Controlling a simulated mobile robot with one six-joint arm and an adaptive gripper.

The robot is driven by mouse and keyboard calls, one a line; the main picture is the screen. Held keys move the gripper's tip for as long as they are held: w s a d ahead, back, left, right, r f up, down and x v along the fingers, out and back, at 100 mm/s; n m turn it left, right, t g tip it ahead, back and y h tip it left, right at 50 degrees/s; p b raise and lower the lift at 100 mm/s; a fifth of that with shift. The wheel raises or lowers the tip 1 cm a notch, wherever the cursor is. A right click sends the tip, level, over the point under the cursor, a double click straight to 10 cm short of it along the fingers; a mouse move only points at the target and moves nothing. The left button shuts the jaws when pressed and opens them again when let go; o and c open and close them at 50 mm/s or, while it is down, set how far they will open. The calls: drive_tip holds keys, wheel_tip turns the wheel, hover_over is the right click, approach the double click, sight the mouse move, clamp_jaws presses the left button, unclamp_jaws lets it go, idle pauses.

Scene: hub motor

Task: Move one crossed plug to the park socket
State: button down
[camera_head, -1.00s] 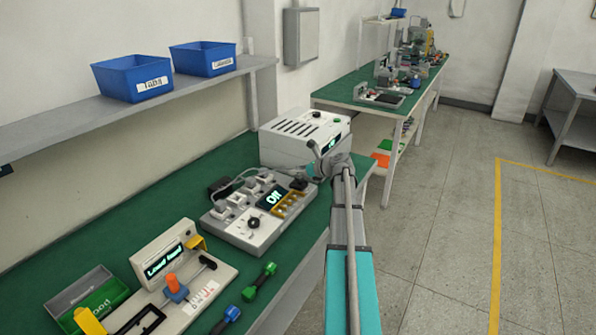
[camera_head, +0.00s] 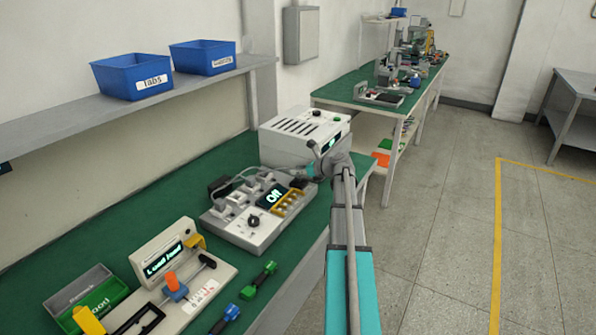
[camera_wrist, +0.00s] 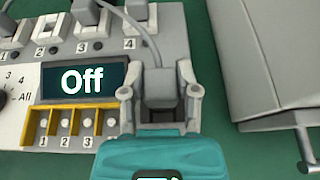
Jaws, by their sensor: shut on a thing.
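The white power panel (camera_head: 262,236) stands on the green bench, its display (camera_head: 273,195) reading "Off". In the wrist view its numbered sockets (camera_wrist: 52,25) run along the top, with light plugs and cords at several of them. My gripper (camera_wrist: 159,92) is shut on a grey plug (camera_wrist: 160,88) over the panel's right end, right of the display (camera_wrist: 82,80). The plug's cord runs up and left, past socket number 4. My gripper's underside and the plug's prongs are hidden. No label for the park socket is readable. In the head view my gripper (camera_head: 303,178) is small.
A yellow-framed rack (camera_wrist: 78,125) with numbered slots lies below the display. A grey box (camera_wrist: 275,60) stands close on the right; it is the vented white unit (camera_head: 303,140) in the head view. Green bench shows between panel and box.

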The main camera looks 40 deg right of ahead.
drive_tip(key=shift+f+b, duration=1.05)
idle(0.5)
drive_tip(key=shift+c, duration=1.3)
unclamp_jaws()
drive_tip(key=shift+r, duration=0.15)
wheel_tip(320, 180, up, 9)
drive_tip(key=p, duration=0.9)
drive_tip(key=s+a+r+p, duration=0.1)
drive_tip(key=s+a+p, duration=0.1)
drive_tip(key=a, duration=0.9)
drive_tip(key=s+a+r+p, duration=0.1)
drive_tip(key=s+a, duration=0.4)
drive_tip(key=a, duration=0.6)
drive_tip(key=shift+a+r+p, duration=0.3)
drive_tip(key=shift+r+p, duration=0.1)
drive_tip(key=shift+r, duration=0.35)
drive_tip(key=shift+s, duration=0.1)
